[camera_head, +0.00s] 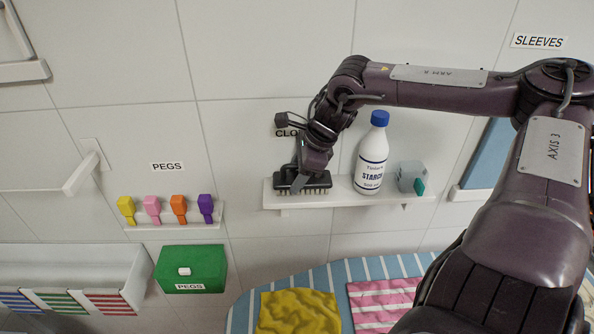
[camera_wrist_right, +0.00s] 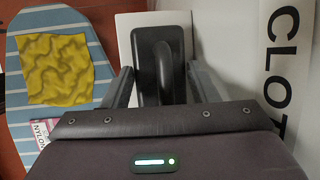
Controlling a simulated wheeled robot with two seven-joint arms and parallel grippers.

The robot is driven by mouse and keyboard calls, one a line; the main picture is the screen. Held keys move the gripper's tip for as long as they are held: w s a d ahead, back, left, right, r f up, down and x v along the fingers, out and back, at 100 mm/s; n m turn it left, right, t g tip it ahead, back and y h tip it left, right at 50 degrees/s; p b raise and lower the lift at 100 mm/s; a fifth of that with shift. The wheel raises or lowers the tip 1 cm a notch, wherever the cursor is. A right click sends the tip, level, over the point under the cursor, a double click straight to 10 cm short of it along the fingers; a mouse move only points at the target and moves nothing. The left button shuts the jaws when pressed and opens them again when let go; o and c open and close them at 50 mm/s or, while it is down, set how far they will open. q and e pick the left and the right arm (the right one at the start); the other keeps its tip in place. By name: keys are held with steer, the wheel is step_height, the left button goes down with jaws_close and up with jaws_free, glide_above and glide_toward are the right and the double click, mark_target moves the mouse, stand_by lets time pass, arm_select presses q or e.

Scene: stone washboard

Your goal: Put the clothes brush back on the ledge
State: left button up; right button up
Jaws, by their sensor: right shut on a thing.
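My right gripper (camera_head: 300,180) is shut on the brush from above. In the right wrist view the brush's black back and handle (camera_wrist_right: 158,62) lie between the two fingers (camera_wrist_right: 160,88). The wall label behind it is partly hidden by my right gripper. My left gripper is not in view.
On the same ledge, right of the brush, stand a starch bottle (camera_head: 372,155) and a small clear container (camera_head: 408,176). Left is a peg shelf (camera_head: 180,225) with several pegs. Below are a green pegs box (camera_head: 190,268) and a striped board with a yellow cloth (camera_head: 298,312).

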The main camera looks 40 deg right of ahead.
mark_target(317, 183)
steer(key=o, duration=0.6)
steer(key=shift+f, duration=0.1)
steer(key=shift+r, duration=0.3)
steer(key=b+v, duration=0.2)
steer(key=v, duration=0.9)
steer(key=shift+s+d+r, duration=0.1)
steer(key=shift+d+r, duration=0.05)
steer(key=shift+r, duration=0.25)
steer(key=shift+f, duration=0.1)
